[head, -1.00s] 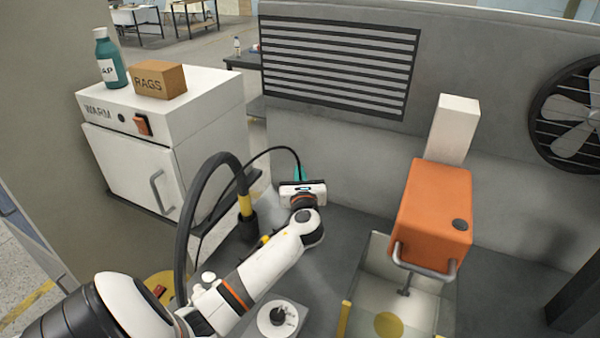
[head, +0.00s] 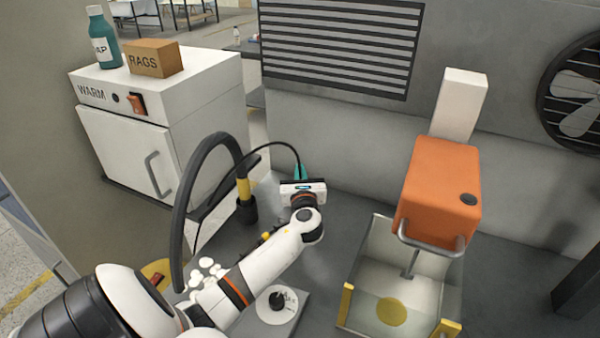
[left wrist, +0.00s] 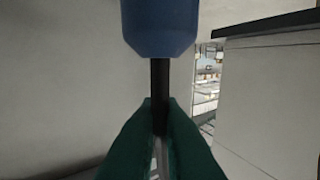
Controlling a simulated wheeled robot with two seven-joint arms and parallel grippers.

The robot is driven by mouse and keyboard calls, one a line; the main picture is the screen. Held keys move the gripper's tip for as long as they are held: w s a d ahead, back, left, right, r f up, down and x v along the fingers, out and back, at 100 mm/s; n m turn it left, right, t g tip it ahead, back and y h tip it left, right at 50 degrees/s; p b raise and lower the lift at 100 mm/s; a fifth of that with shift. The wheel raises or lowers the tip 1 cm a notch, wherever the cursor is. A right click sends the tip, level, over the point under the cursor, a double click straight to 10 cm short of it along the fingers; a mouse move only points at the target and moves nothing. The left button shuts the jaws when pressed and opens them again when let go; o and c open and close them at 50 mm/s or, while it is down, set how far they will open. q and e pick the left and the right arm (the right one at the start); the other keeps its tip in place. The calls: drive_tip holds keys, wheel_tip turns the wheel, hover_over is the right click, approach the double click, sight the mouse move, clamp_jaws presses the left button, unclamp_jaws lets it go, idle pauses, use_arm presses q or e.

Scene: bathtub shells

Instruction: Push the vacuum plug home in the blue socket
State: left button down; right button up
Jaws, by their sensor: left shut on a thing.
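My left gripper (head: 300,173) reaches toward the grey back panel of the bench, and its teal fingertips are small in the head view. In the left wrist view its dark green fingers are closed around a thin black cable (left wrist: 160,80). The cable runs up to a blue, tapered body (left wrist: 160,28) at the top of that view. I cannot tell whether this body is the plug or the blue socket, and any mating faces are hidden. In the head view the black cable (head: 262,152) arches to the fingertips. My right gripper is not in view.
A white warming cabinet (head: 125,150) stands left, with a teal bottle (head: 103,38) and a rags box (head: 153,58) on top. A thick black hose (head: 186,200) arches beside my left arm. An orange machine (head: 438,190) hangs over a clear-walled tray (head: 372,262) at right.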

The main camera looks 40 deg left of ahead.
use_arm(q)
drive_tip(key=shift+p, duration=0.8)
idle(1.2)
drive_tip(key=shift+s+f+b, duration=0.1)
drive_tip(key=shift+f+b, duration=0.85)
drive_tip(key=shift+f, duration=0.25)
drive_tip(key=shift+f, duration=0.3)
drive_tip(key=c, duration=1.5)
unclamp_jaws()
drive_tip(key=b+v, duration=0.2)
drive_tip(key=v, duration=1)
